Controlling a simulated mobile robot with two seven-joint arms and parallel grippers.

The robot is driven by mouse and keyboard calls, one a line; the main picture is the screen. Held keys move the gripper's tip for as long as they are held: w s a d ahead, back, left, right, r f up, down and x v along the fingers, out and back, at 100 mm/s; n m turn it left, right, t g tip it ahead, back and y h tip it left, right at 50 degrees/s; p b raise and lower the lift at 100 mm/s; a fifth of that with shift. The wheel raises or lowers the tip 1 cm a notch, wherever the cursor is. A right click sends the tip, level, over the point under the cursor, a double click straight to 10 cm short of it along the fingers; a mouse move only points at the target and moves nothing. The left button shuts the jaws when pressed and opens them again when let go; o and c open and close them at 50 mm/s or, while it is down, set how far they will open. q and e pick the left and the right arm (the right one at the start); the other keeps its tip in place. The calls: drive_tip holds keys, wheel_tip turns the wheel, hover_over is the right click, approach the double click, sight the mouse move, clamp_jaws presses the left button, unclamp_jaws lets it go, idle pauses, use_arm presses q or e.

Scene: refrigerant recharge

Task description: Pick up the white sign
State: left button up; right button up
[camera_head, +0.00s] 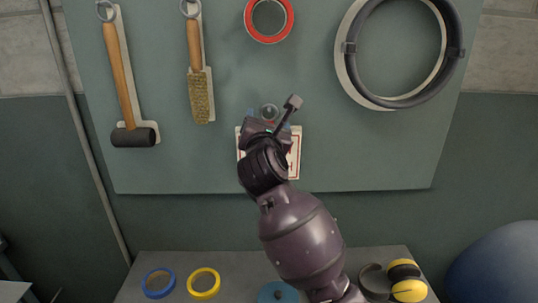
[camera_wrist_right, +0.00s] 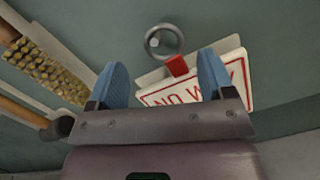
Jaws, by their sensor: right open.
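The white sign (camera_head: 294,160) with red lettering and a red border hangs low on the green board, mostly hidden behind my right gripper in the head view. My right gripper (camera_head: 272,117) is open in front of the sign. In the wrist view the blue fingertips (camera_wrist_right: 160,76) stand apart, with the red tab between them in the picture; contact cannot be told. My left gripper is out of view.
On the green board (camera_head: 310,75) hang a mallet (camera_head: 133,137), a brush (camera_head: 200,98), a red tape roll (camera_head: 287,25) and a large dark ring (camera_head: 453,50). Below, a grey bench (camera_head: 235,267) holds blue tape (camera_head: 148,290), yellow tape (camera_head: 203,293) and yellow-black ear muffs (camera_head: 408,291).

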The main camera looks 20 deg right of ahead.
sight(269, 114)
drive_tip(key=shift+d+x, duration=0.2)
drive_tip(key=shift+x, duration=2.4)
drive_tip(key=shift+f, duration=0.15)
drive_tip(key=shift+c, duration=0.4)
drive_tip(key=shift+s, duration=0.1)
drive_tip(key=c, duration=1.2)
